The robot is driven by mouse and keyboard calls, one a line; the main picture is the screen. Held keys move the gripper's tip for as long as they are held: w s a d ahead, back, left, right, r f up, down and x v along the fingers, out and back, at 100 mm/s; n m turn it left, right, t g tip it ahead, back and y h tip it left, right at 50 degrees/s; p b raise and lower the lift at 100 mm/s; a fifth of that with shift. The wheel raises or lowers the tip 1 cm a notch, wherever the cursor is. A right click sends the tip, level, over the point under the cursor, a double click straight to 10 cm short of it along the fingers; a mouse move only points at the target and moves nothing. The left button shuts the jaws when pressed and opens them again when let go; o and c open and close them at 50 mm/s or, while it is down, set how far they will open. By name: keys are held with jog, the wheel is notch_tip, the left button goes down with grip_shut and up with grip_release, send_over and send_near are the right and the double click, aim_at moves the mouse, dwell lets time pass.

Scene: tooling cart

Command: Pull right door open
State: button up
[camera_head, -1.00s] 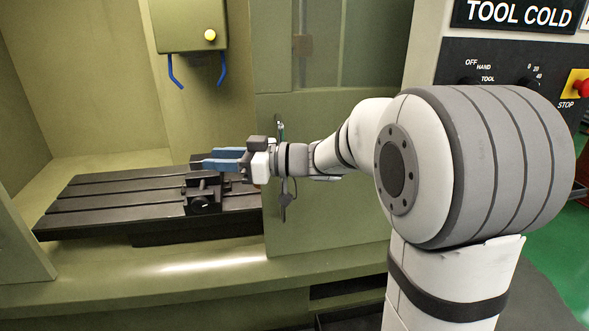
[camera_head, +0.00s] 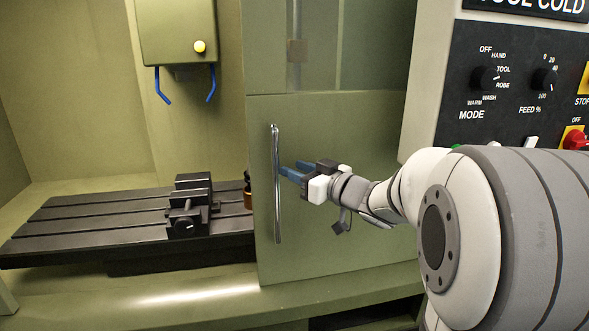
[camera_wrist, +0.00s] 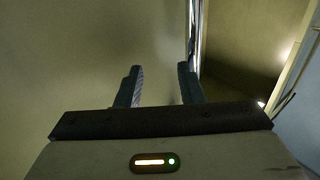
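The right door (camera_head: 330,240) is a green panel with a window above, standing at the right of the machine opening. Its handle (camera_head: 277,190) is a long vertical metal bar near the door's left edge. My gripper (camera_head: 290,172) is just right of the handle, in front of the door, with its blue fingers pointing left toward the bar. In the wrist view my gripper (camera_wrist: 158,85) has its two fingers apart with nothing between them. The handle (camera_wrist: 196,40) runs beside the right finger there, outside the gap; whether they touch is unclear.
The machine opening left of the door holds a dark slotted table (camera_head: 110,215) with a vise (camera_head: 190,205). A spindle head (camera_head: 178,35) with blue nozzles hangs above. A control panel (camera_head: 515,90) stands at right, close behind my arm.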

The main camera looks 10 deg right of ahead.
jog(key=shift+w+a, duration=0.45)
grip_shut()
jog(key=c, duration=0.7)
grip_release()
jog(key=o, duration=0.7)
